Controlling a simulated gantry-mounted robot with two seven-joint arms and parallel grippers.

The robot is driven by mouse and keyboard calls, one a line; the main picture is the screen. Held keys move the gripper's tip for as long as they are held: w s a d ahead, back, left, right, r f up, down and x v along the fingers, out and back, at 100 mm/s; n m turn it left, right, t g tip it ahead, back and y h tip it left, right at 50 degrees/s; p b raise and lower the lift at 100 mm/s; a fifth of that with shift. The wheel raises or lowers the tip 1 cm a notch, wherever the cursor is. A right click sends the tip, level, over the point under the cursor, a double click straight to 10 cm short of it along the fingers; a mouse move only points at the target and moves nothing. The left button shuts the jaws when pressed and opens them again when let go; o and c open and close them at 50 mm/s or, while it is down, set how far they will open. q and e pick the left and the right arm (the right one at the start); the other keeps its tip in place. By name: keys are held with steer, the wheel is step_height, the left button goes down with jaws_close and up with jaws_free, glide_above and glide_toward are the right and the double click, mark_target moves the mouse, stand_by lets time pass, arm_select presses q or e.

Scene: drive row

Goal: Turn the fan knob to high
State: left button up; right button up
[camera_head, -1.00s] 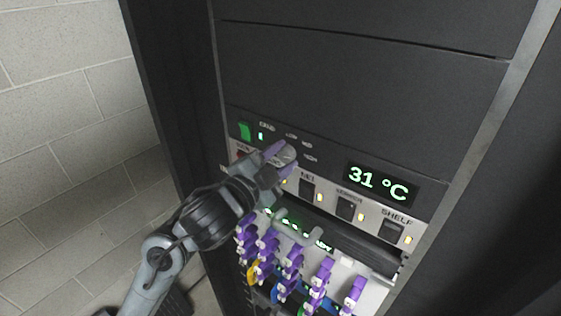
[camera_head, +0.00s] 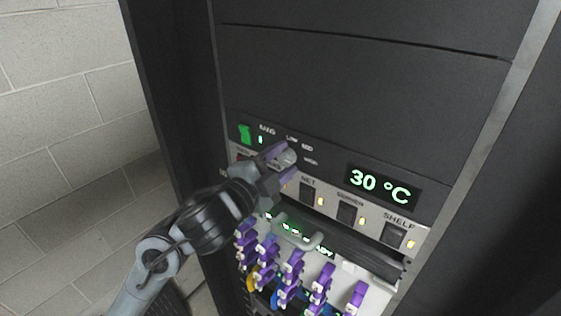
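The fan knob (camera_head: 288,158) is a small grey round knob on the control panel, beside the labels LOW, MID and HIGH. It is partly hidden by my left gripper (camera_head: 286,168). The gripper's two purple-tipped fingers stand apart, one above and one below the knob, with the knob's outer part showing between them. Whether either finger touches the knob is unclear. The knob's pointer mark cannot be made out. My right gripper is not in view.
A green switch (camera_head: 244,133) is left of the knob. A display (camera_head: 382,186) reads 30 °C. A row of dark switches, such as the SHELF switch (camera_head: 394,234), runs below. A grey handle (camera_head: 297,233) and several purple-tabbed drive latches (camera_head: 322,285) sit underneath.

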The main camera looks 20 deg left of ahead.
arm_select(q)
steer(key=shift+o, duration=1.2)
steer(key=shift+s, duration=0.1)
steer(key=p+v, duration=0.1)
steer(key=v, duration=0.9)
steer(key=shift+s, duration=0.3)
steer(key=shift+a+f, duration=0.1)
steer(key=shift+a, duration=0.05)
